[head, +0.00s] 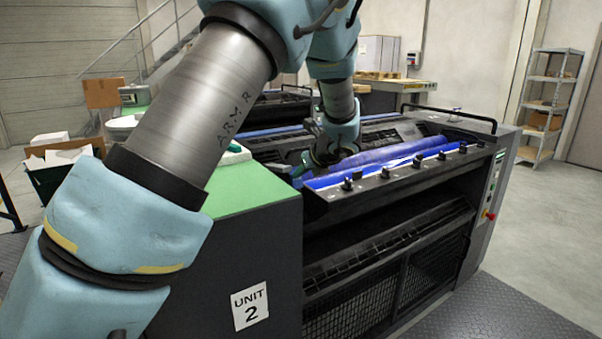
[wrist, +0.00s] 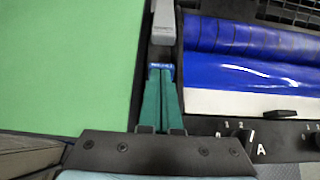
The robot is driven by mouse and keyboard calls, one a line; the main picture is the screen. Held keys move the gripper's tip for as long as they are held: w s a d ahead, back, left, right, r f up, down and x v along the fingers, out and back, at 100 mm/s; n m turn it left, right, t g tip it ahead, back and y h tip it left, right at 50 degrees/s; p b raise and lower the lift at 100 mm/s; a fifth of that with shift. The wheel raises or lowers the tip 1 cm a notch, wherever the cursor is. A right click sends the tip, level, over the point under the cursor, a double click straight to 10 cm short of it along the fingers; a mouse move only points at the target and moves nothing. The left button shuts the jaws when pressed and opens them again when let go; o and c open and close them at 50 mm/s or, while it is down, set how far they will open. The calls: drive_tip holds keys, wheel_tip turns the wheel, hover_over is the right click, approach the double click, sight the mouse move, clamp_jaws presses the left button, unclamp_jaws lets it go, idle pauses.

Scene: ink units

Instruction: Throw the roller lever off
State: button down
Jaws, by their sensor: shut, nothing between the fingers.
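A grey lever-like piece (wrist: 163,25) lies in the narrow dark slot between the green cover and the blue rollers in the wrist view. It looks like the roller lever. A small blue label (wrist: 160,66) shows below its near end; its text is too small to read. My gripper (wrist: 160,72) is shut and empty, its teal fingers pointing up the slot with the tips at the label, just short of the grey piece. I cannot tell whether they touch it. In the head view my gripper is over the left end of the rollers, and my wrist hides the lever.
The green cover (wrist: 65,65) lies left of the slot; blue ink rollers (wrist: 250,55) lie right. A row of black knobs (head: 385,173) runs along the front rail (head: 425,170). A black bar handle (head: 450,113) stands at the far right end. Red button (head: 490,215) on the end panel.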

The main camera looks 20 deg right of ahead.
drive_tip(key=shift+w+a+r, duration=0.2)
drive_tip(key=shift+w+a, duration=0.05)
drive_tip(key=shift+w, duration=0.15)
drive_tip(key=shift+s, duration=0.1)
drive_tip(key=shift+s+d+r, duration=0.2)
drive_tip(key=b+v, duration=0.2)
drive_tip(key=v, duration=0.8)
drive_tip(key=shift+s, duration=0.4)
drive_tip(key=shift+d+f, duration=0.1)
drive_tip(key=shift+f, duration=0.05)
